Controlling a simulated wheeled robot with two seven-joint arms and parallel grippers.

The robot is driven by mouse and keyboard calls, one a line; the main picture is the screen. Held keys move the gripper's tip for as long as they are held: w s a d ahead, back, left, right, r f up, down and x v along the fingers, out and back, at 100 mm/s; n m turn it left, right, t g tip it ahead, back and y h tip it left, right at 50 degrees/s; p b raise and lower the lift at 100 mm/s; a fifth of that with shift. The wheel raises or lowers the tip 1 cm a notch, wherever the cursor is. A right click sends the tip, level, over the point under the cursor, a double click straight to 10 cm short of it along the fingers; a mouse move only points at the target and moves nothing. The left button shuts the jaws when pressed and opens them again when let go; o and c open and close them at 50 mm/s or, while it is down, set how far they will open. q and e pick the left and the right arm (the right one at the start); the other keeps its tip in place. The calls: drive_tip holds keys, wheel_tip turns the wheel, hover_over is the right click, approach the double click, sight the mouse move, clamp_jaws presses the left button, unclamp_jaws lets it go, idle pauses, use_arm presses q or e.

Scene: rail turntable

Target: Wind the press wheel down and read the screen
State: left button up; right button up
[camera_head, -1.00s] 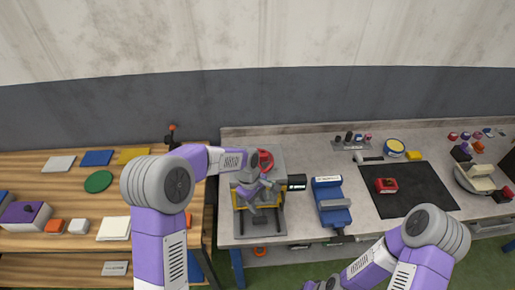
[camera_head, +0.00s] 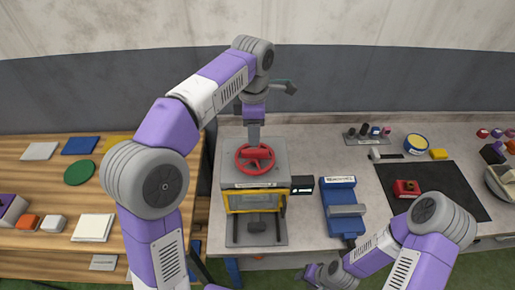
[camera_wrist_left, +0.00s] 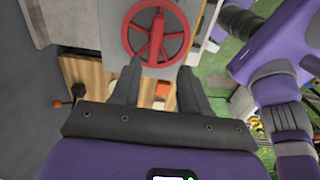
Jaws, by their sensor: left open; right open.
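The red press wheel (camera_head: 255,159) lies flat on top of the grey press (camera_head: 227,174), with its spokes visible. A yellow frame surrounds the press front. The small dark screen (camera_head: 302,186) sits on the press's right side, with faint marks too small to read. My left gripper (camera_head: 254,142) reaches over from behind and hangs just past the wheel's far rim. In the left wrist view its jaws (camera_wrist_left: 160,68) are open and empty, with the wheel (camera_wrist_left: 158,38) beyond the fingertips. My right gripper (camera_head: 314,274) is low at the front, clear of the press, its fingers hardly visible.
A blue vise (camera_head: 341,205) stands right of the press. Farther right, a black mat (camera_head: 450,195) carries a red device (camera_head: 406,188). A wooden bench (camera_head: 55,175) with coloured plates and blocks is at left. Grey table is bare behind the vise.

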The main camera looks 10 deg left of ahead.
sight(255, 150)
use_arm(q)
drive_tip(key=shift+w+f, duration=0.75)
drive_tip(key=shift+f, duration=0.25)
drive_tip(key=f, duration=0.2)
drive_tip(key=f+b, duration=0.1)
drive_tip(key=f, duration=0.1)
drive_tip(key=f+b, duration=0.1)
drive_tip(key=f, duration=0.1)
drive_tip(key=shift+s+f, duration=0.25)
drive_tip(key=shift+s, duration=0.05)
use_arm(e)
drive_tip(key=f, duration=0.2)
drive_tip(key=shift+w+f, duration=0.35)
use_arm(q)
drive_tip(key=shift+c, duration=0.3)
clamp_jaws()
